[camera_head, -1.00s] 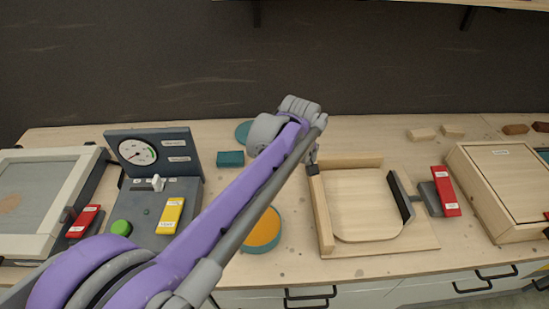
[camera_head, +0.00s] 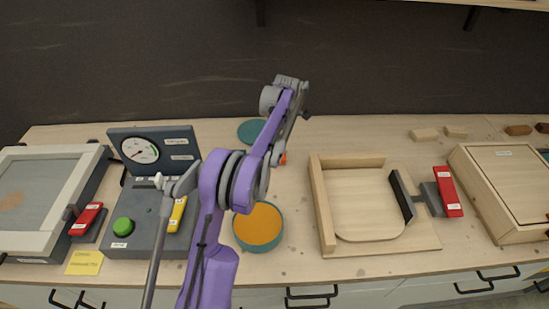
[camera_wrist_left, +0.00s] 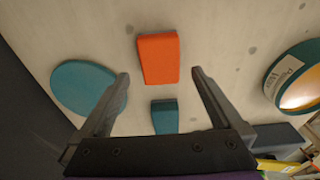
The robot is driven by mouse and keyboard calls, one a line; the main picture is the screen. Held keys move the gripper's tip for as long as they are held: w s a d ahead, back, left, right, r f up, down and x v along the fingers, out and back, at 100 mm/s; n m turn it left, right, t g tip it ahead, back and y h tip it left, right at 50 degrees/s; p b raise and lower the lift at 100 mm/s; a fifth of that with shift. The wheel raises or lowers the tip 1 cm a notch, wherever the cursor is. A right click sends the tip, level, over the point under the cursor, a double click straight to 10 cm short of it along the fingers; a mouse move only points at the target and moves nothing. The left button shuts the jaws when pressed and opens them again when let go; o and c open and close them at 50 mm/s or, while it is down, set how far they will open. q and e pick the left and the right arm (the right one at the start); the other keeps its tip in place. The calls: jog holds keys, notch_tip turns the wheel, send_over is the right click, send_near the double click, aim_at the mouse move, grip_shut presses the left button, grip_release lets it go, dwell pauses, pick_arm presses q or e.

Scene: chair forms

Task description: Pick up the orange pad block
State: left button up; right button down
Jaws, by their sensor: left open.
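The orange pad block (camera_wrist_left: 158,58) lies flat on the pale wooden table in the left wrist view. In the head view only a small orange edge (camera_head: 283,158) shows beside my arm. My left gripper (camera_wrist_left: 160,73) is open and empty above the table. In the wrist view its fingertips appear on either side of the orange block's lower part, apart from it. A teal block (camera_wrist_left: 164,116) lies below the orange one in that picture, between the fingers. In the head view my arm hides the fingers and the teal block. My right gripper is not in view.
A teal disc (camera_wrist_left: 88,87) lies left of the blocks. A round teal container with an orange top (camera_head: 258,228) stands nearer the front. A gauge box (camera_head: 150,150) is at left, a wooden forming jig (camera_head: 320,205) at right. Bare table lies between container and jig.

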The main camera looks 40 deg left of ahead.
pick_arm(q)
jog(key=shift+s+a+f, duration=0.15)
jog(key=shift+f, duration=1.35)
jog(key=shift+s+a+f, duration=0.1)
jog(key=shift+f, duration=1.4)
jog(key=c, duration=1.4)
